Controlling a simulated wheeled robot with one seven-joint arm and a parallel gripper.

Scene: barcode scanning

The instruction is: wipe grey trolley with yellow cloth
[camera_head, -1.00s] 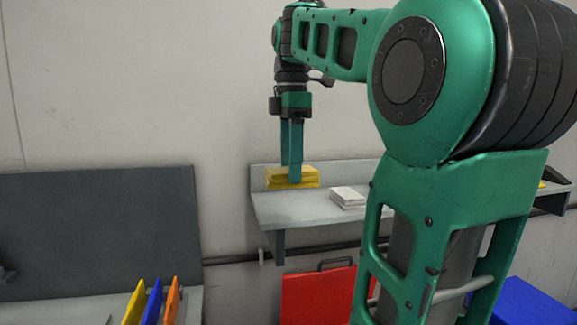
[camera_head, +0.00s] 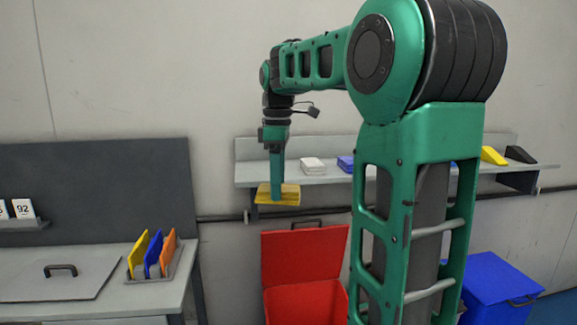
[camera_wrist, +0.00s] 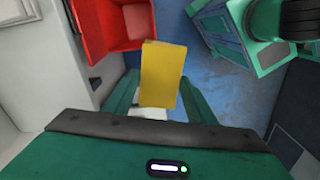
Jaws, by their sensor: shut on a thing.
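The yellow cloth (camera_head: 278,195) is a flat folded pad held in my gripper (camera_head: 277,180), in front of the wall shelf's left end. In the wrist view the yellow cloth (camera_wrist: 163,74) sits between the two green fingers of my gripper (camera_wrist: 158,95), which is shut on it. The cloth hangs in the air, apart from the shelf. I cannot make out a grey trolley for certain in either view.
A wall shelf (camera_head: 222,176) carries white (camera_head: 312,165) and blue (camera_head: 346,163) folded cloths and yellow and black wedges. Below stand an open red bin (camera_head: 305,260) and a blue bin (camera_head: 500,285). At left, a grey worktop (camera_head: 60,275) holds a rack of coloured panels (camera_head: 152,258).

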